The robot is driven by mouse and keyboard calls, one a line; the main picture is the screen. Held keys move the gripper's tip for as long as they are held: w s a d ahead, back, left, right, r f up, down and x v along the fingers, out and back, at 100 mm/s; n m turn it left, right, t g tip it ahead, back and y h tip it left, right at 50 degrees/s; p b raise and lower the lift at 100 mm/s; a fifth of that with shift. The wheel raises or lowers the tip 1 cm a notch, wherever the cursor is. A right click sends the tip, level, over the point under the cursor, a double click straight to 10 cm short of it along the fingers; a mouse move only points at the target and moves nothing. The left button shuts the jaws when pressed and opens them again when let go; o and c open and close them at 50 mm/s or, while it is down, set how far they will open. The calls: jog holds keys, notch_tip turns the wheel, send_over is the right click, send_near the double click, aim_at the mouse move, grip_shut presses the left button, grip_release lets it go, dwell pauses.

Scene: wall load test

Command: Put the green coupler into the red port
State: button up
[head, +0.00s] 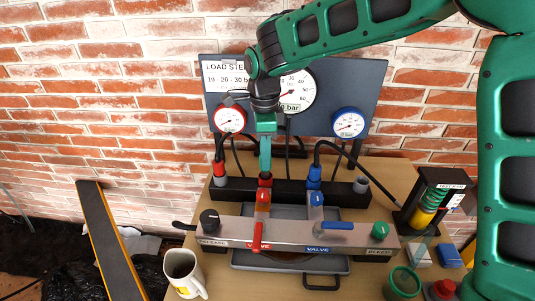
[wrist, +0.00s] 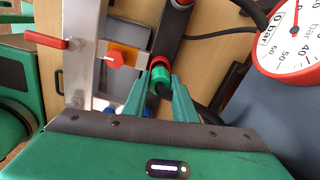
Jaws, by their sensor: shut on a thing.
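My gripper (head: 265,163) points down over the black manifold bar in the head view. In the wrist view my gripper (wrist: 161,98) has its two teal fingers closed around the green coupler (wrist: 161,76), which has a dark rear end between them. The coupler's front end meets the red ring of the red port (wrist: 159,62), roughly in line with it. The red port (head: 265,179) is directly below my fingertips in the head view. The coupler cannot be made out there. I cannot tell how deep it sits in the port.
A blue coupler (head: 314,174) with a dark hose stands right of the red port; a red one (head: 219,169) stands left. In front is a metal valve panel (head: 290,237) with red and blue levers. Gauges on the backboard (head: 355,85) are close behind. A mug (head: 183,272) stands front left.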

jog(key=shift+f, duration=1.5)
dwell(1.0)
jog(key=o, duration=1.6)
jog(key=shift+r, duration=0.1)
jog(key=shift+r, duration=3.95)
